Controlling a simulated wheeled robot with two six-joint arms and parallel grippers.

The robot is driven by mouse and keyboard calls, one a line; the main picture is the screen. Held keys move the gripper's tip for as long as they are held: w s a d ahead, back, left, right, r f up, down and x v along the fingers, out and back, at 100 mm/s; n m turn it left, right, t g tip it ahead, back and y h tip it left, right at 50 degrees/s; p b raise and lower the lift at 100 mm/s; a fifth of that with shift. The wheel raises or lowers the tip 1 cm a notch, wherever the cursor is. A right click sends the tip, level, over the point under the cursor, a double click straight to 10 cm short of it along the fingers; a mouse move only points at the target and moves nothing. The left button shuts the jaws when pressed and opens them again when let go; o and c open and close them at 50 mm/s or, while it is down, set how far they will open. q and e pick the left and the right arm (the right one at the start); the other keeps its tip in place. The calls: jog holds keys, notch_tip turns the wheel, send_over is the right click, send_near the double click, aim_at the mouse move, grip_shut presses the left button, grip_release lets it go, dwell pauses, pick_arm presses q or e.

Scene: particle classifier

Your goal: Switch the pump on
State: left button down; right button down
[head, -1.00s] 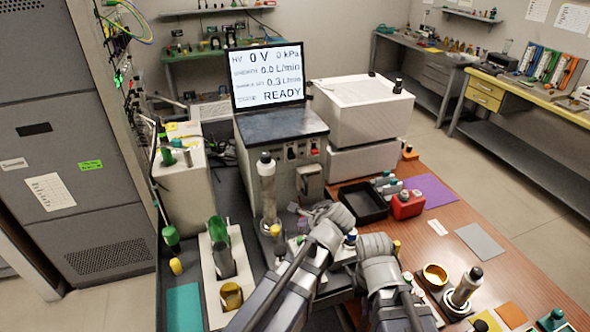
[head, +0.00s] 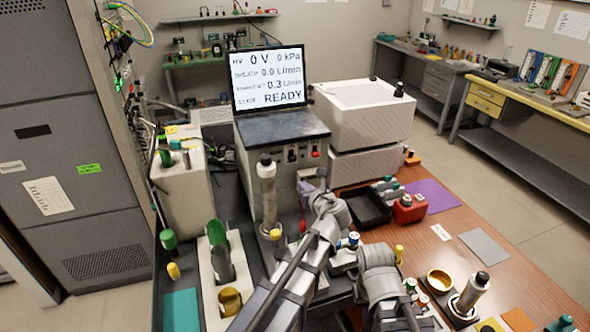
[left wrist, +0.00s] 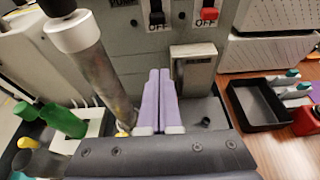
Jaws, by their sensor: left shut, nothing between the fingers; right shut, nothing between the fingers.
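The pump switch (left wrist: 157,14) is a black lever on the grey control panel, with OFF under it and a partly cut PUMP label above. It also shows in the head view (head: 291,153). A red switch (left wrist: 208,15) stands to its right, also over OFF. My left gripper (left wrist: 158,74) is shut and empty. Its purple fingers point at the panel, below the black switch and left of a metal box. In the head view the left gripper (head: 312,178) is low before the panel. My right gripper (head: 368,246) is at lower centre, its fingers hard to make out.
A screen (head: 268,78) above the panel reads 0 V and READY. A tall metal cylinder (left wrist: 108,85) stands close left of my left fingers. The metal box (left wrist: 193,69) juts out to their right. A black tray (left wrist: 258,104) lies further right.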

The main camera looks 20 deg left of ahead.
aim_at(292, 159)
pick_arm(q)
jog(key=b+x, duration=0.3)
jog(key=x, duration=0.7)
jog(key=shift+d+f, duration=0.1)
jog(key=shift+f, duration=0.05)
notch_tip(292, 159, up, 3)
jog(key=p, duration=0.2)
jog(key=shift+p, duration=0.4)
jog(key=shift+r+p, duration=0.5)
jog(key=shift+r, duration=0.1)
